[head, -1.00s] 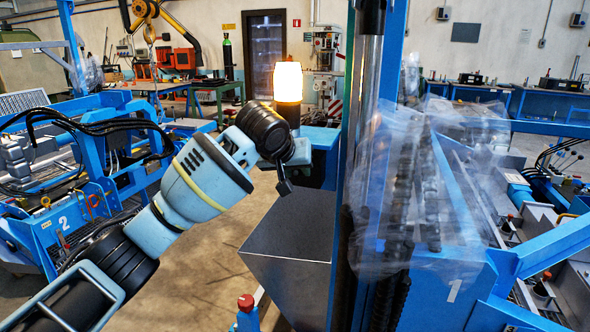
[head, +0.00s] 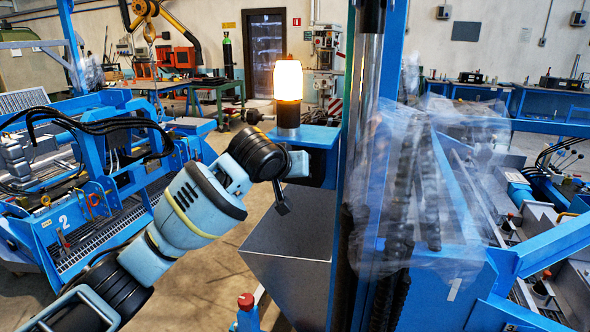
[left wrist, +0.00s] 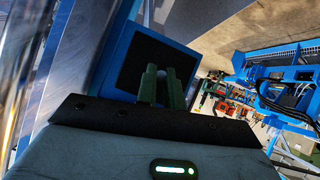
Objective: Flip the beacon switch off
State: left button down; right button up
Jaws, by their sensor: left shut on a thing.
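The beacon (head: 288,80) is lit, glowing white-orange on a dark post that stands on a blue box (head: 322,138) in the head view. My left arm reaches in from the left, with its wrist in front of the blue box and below the beacon. In the left wrist view, my left gripper (left wrist: 164,80) is shut on a small grey rounded thing (left wrist: 169,73), in front of a black panel (left wrist: 158,64) framed in blue. I cannot tell whether that thing is the switch. My right gripper is not in view.
A grey metal box (head: 292,238) stands below my left wrist. A blue column wrapped in clear plastic (head: 430,180) stands close on the right. A red-capped bottle (head: 246,310) is at the bottom. Blue machine frames (head: 80,220) stand at left.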

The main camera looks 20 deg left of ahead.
pick_arm(q)
notch_tip(320, 180, down, 3)
jog(key=t, duration=0.4)
jog(key=shift+s+r+t+b, duration=0.15)
jog(key=shift+r+t+b, duration=0.05)
jog(key=shift+t+b, duration=0.2)
jog(key=shift+f+t+h+b, duration=0.25)
jog(key=shift+t+b, duration=0.3)
jog(key=shift+t, duration=0.45)
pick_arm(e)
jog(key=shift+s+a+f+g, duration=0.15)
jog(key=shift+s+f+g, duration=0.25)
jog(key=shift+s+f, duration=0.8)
pick_arm(q)
jog(key=shift+r, duration=0.15)
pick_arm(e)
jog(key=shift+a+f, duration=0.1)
pick_arm(q)
jog(key=c, duration=1.5)
grip_release()
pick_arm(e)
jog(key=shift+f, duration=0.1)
